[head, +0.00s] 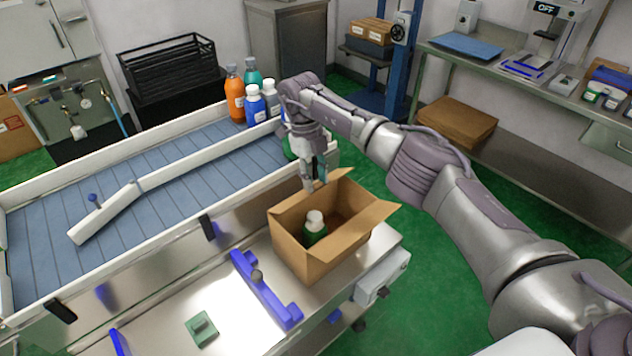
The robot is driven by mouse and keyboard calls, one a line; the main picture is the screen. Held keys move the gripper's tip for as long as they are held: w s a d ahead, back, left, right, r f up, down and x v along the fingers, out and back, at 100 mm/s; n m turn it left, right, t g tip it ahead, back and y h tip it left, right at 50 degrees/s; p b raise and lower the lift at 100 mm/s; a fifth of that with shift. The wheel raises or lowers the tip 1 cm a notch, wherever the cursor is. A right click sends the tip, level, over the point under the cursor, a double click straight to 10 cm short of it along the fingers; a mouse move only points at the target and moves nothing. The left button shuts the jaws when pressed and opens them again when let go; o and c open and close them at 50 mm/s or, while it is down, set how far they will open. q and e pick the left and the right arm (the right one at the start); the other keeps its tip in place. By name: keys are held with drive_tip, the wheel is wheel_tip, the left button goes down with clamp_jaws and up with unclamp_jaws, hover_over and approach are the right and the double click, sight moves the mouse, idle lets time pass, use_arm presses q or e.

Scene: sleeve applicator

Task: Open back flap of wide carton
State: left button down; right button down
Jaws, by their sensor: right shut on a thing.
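The wide carton (318,262) is a brown cardboard box with an open top, standing at the right end of the steel work surface. A green bottle (315,232) with a white cap stands inside it. One flap (379,213) leans outward on its right side. My right gripper (315,184) reaches down at the carton's back rim, its fingertips shut on the back flap. The gripper covers most of that flap, so its exact angle is hard to tell. My left gripper is not in view.
A roller conveyor (110,180) with white rails runs behind the carton. Several bottles, including an orange one (235,95), stand at its far end. A blue guide (266,290) lies left of the carton, with a small green block (202,329) nearer.

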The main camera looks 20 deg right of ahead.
drive_tip(key=c, duration=0.7)
unclamp_jaws()
drive_tip(key=v, duration=1.2)
